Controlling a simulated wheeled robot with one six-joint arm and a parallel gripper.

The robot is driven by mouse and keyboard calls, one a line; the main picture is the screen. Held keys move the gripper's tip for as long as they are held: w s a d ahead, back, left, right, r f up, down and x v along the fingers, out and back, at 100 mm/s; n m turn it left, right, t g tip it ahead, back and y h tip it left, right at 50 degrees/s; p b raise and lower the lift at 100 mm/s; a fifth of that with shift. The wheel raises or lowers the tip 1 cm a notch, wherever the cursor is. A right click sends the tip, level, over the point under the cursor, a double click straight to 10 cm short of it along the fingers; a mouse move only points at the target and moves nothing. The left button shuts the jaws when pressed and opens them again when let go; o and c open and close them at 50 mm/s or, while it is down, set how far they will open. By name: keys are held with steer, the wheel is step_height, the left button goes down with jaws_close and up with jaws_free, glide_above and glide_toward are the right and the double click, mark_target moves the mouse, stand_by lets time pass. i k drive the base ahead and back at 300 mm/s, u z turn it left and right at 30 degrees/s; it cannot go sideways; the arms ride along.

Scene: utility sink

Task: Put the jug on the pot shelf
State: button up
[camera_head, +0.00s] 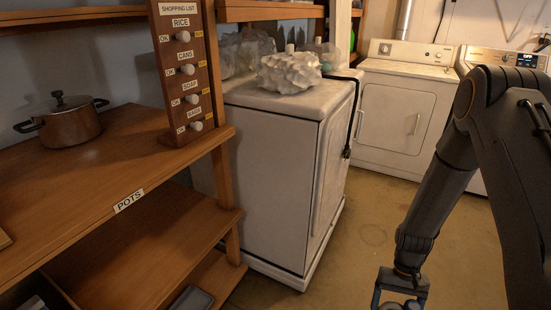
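The pot shelf (100,205) is a wooden board on the left with a "POTS" label (129,200) on its front edge. A brown lidded pot (66,122) stands at its back left. I cannot make out a jug in this view.
A wooden shopping-list board (182,75) with knobs stands at the shelf's right end. A white cabinet (275,170) beside it carries a spiky white object (289,72) and clear bags. A white appliance (404,110) stands behind. The floor (372,235) between is clear.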

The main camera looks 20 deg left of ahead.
mark_target(56, 197)
steer(key=u, duration=2.9)
